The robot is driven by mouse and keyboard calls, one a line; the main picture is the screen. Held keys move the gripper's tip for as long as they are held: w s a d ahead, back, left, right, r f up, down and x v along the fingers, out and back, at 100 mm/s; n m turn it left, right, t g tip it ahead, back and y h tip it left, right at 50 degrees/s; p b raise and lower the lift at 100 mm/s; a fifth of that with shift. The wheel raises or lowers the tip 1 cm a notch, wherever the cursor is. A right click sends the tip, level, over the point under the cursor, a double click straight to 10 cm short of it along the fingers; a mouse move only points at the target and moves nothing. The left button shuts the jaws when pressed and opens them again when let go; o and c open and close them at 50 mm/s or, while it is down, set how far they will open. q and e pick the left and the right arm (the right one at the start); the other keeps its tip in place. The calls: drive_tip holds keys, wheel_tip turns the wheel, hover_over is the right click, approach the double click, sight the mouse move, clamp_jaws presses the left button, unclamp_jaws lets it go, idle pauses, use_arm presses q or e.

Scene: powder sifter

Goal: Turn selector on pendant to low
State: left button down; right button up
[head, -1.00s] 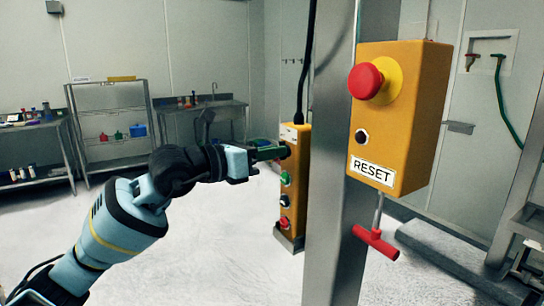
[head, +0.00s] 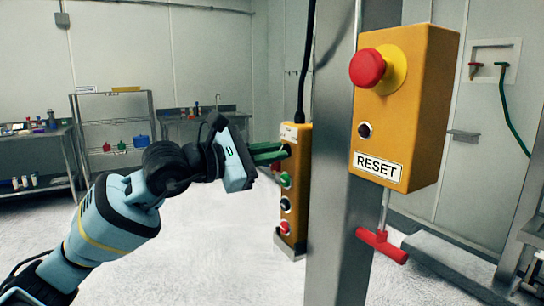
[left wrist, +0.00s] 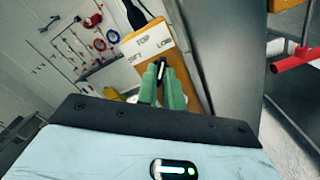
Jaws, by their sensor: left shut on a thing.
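The yellow pendant (head: 294,190) hangs on a black cable beside the steel post. Its selector, a small dark knob (left wrist: 161,68), is near the top, under a white label with small words at several angles, too small to read surely. My left gripper (head: 286,150) reaches the pendant's top from the left. Its green fingers (left wrist: 163,80) are closed around the selector in the left wrist view and hide part of it. A green, a black and a red control are lower on the pendant. My right gripper is not in view.
A steel post (head: 338,200) stands right of the pendant. A yellow box (head: 411,110) with a red mushroom button (head: 367,68) and a RESET label is mounted on it. A red T-handle (head: 381,244) is below. The floor left of the pendant is clear.

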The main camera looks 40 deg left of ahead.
use_arm(q)
drive_tip(key=shift+m, duration=0.6)
drive_tip(key=c, duration=1.5)
unclamp_jaws()
drive_tip(key=shift+b+v, duration=2.35)
drive_tip(key=shift+v, duration=1.55)
